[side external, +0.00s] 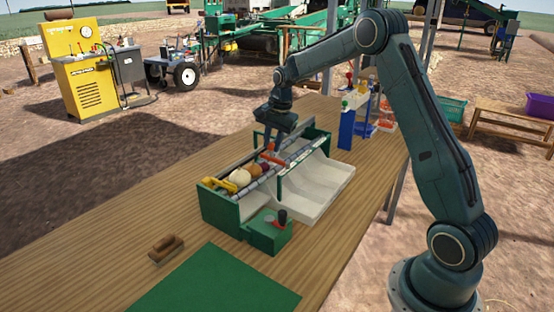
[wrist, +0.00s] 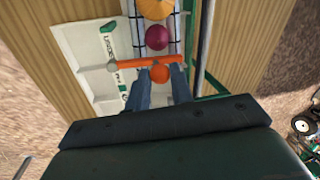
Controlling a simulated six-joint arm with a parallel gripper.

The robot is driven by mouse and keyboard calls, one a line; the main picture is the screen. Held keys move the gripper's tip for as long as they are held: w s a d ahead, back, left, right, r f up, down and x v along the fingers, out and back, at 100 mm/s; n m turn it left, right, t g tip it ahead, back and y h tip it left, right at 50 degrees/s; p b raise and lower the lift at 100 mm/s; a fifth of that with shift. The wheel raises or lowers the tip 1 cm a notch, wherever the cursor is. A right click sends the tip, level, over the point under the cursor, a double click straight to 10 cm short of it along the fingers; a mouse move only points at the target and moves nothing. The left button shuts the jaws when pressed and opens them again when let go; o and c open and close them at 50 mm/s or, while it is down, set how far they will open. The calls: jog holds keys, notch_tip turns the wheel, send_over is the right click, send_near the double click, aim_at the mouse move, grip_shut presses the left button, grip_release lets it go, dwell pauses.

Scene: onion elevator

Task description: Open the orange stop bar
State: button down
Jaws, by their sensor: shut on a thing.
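The orange stop bar (wrist: 130,64) lies across the lane of the green elevator box in the wrist view, with a round orange knob (wrist: 160,74) beside it. In the side view the bar (side external: 272,157) sits across the rollers, under my gripper (side external: 269,142). My gripper (wrist: 159,78) points down with its fingers on either side of the knob, shut on the bar's knob. A purple onion (wrist: 157,37) and a yellow-orange onion (wrist: 155,8) lie in the lane beyond the bar. The fingertips are partly hidden in the side view.
A white chute (side external: 318,183) slopes off the box's right side. A small green box with a black knob (side external: 268,232) stands at its front. A wooden-handled brush (side external: 166,249) and a green mat (side external: 215,282) lie on the table. A blue stand (side external: 347,128) is behind.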

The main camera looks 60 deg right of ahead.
jog(key=shift+s+d+m+h, duration=0.2)
jog(key=shift+d+m, duration=0.3)
jog(key=shift+m, duration=0.55)
jog(key=shift+s+d+m+h, duration=0.15)
jog(key=shift+d+m, duration=0.35)
jog(key=shift+m, duration=0.55)
jog(key=shift+w, duration=0.1)
jog(key=c, duration=1.2)
grip_release()
jog(key=shift+c, duration=0.2)
jog(key=shift+r, duration=0.15)
notch_tip(320, 180, up, 13)
jog(key=s, duration=0.2)
jog(key=shift+s+a+r, duration=0.2)
jog(key=shift+s+a, duration=0.05)
jog(key=shift+s, duration=0.05)
